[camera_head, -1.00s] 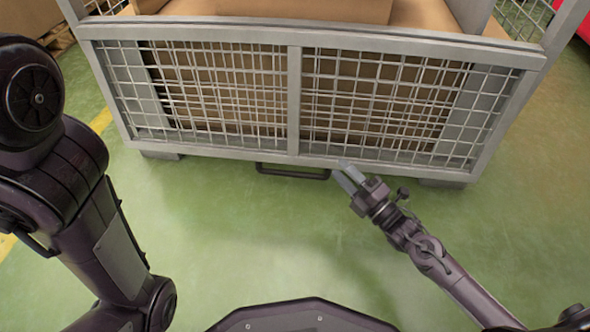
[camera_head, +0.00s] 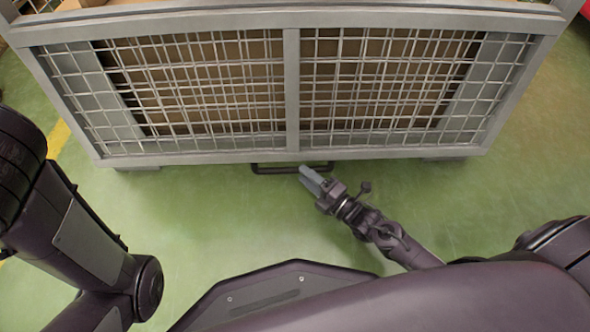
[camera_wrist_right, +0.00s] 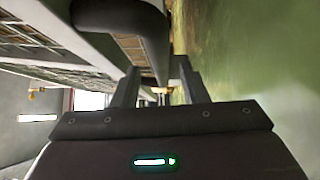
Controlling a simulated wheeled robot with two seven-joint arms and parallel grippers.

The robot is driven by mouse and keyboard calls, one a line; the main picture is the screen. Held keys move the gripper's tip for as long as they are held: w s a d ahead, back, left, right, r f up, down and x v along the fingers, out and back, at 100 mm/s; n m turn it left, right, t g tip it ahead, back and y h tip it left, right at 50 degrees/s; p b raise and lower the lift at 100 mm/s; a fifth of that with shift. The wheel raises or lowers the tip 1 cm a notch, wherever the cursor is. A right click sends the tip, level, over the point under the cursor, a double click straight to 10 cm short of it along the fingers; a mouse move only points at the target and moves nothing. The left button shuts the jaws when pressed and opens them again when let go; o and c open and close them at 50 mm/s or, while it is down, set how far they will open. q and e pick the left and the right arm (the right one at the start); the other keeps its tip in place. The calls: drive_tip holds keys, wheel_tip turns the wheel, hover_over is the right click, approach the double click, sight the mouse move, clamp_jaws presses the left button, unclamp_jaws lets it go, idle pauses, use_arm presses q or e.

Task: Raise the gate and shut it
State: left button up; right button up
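The gate (camera_head: 291,100) is the grey-framed wire mesh front panel of a cage. It stands upright and lowered in the head view. A black bar handle (camera_head: 270,169) sticks out at its bottom edge. My right gripper (camera_head: 310,176) is at the right end of this handle. In the right wrist view the two fingers (camera_wrist_right: 156,80) stand apart, and the dark bent handle (camera_wrist_right: 150,28) shows just ahead of them, its near part close to the gap. I cannot tell if they touch it. My left arm shows at the left, but its gripper is out of view.
Brown boxes (camera_head: 205,85) fill the cage behind the mesh. The cage stands on short feet (camera_head: 138,167). The green floor (camera_head: 210,215) in front is clear. A yellow floor line (camera_head: 58,138) runs at the left.

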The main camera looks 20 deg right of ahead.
drive_tip(key=b+x, duration=0.1)
drive_tip(key=x, duration=0.1)
drive_tip(key=shift+w+a+f, duration=0.15)
drive_tip(key=shift+w+f, duration=0.05)
drive_tip(key=shift+w, duration=0.1)
drive_tip(key=shift+w+a+r+b, duration=0.2)
drive_tip(key=shift+w+a+b, duration=0.1)
drive_tip(key=shift+w, duration=0.2)
clamp_jaws()
